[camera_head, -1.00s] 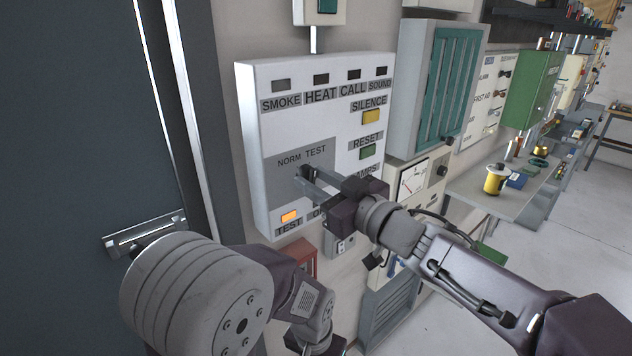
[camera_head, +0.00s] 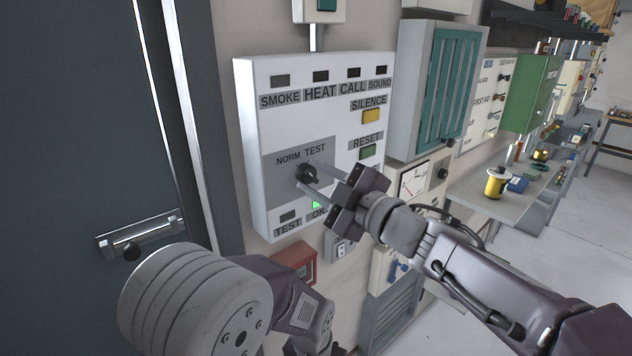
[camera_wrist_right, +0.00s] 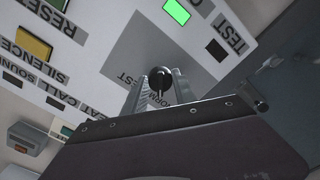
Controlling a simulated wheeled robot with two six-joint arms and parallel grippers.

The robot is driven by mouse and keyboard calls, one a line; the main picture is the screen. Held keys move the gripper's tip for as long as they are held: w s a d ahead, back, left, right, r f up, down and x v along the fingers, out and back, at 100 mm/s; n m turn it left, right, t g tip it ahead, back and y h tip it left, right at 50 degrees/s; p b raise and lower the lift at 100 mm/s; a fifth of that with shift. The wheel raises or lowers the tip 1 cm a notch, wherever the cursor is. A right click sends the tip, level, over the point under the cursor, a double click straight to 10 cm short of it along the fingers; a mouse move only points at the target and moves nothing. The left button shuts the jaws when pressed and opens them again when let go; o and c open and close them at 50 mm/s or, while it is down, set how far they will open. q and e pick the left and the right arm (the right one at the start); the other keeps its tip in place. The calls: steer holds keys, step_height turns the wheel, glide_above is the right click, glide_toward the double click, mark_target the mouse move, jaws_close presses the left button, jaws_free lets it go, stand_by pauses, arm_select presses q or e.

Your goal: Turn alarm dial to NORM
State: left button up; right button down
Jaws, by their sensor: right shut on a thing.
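The alarm dial (camera_head: 307,174) is a small black knob on the grey patch of the white alarm panel (camera_head: 255,110), below the NORM and TEST labels. My right gripper (camera_head: 314,178) is shut on the dial, one finger on each side. The right wrist view shows the dial (camera_wrist_right: 160,80) between the fingertips, with a pale pointer mark on the NORM/TEST label side; its exact setting is hard to read. The green OK lamp (camera_head: 317,205) is lit and the TEST lamp (camera_head: 290,216) is dark. My left arm shows at lower left; its fingers are out of view.
A dark door with a handle (camera_head: 140,234) stands at left. A red box (camera_head: 296,263) is below the panel. A teal-louvred cabinet (camera_head: 447,85) and a meter box (camera_head: 413,182) stand right of it. A shelf (camera_head: 490,205) with a yellow spool lies farther right.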

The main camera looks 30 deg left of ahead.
steer(key=shift+n, duration=0.4)
steer(key=c, duration=1)
jaws_free()
steer(key=shift+d, duration=0.1)
steer(key=b+v, duration=0.1)
steer(key=v, duration=0.8)
